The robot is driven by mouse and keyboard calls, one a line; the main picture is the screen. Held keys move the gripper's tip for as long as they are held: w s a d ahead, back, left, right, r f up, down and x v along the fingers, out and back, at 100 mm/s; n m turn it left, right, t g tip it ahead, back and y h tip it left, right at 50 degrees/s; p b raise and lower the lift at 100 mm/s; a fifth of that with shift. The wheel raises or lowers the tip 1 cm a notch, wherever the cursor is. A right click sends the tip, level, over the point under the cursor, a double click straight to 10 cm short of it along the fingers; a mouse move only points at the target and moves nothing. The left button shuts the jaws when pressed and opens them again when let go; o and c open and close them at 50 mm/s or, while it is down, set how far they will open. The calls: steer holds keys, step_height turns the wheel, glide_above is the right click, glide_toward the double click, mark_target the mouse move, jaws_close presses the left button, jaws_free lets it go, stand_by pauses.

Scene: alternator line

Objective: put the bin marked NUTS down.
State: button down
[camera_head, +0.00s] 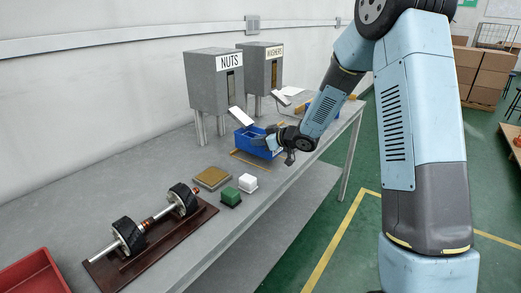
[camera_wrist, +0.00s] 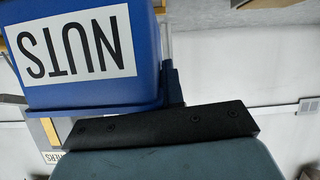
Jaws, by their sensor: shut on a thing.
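The blue bin (camera_head: 250,137) is at the table's front side, before the dispenser labelled NUTS. In the wrist view the bin (camera_wrist: 140,93) fills the upper left, and its white NUTS label appears upside down. My gripper (camera_head: 283,139) is shut on the bin at its right side. In the wrist view a dark finger (camera_wrist: 174,88) lies against the bin's edge; the other finger is hidden. I cannot tell whether the bin's base touches the table.
The NUTS dispenser (camera_head: 208,85) and WASHERS dispenser (camera_head: 262,70) stand behind. A yellow outline (camera_head: 247,160) marks the grey table (camera_head: 150,160) near the bin. Green block (camera_head: 230,197), white block (camera_head: 248,183), brown pad (camera_head: 212,178), rotor on a board (camera_head: 150,232) and red tray (camera_head: 35,277) lie leftward.

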mark_target(258, 155)
steer(key=shift+a+f, duration=0.1)
steer(key=shift+f, duration=1.6)
steer(key=shift+f, duration=0.1)
steer(key=c, duration=1.2)
jaws_free()
steer(key=shift+c, duration=0.2)
steer(key=shift+w, duration=0.1)
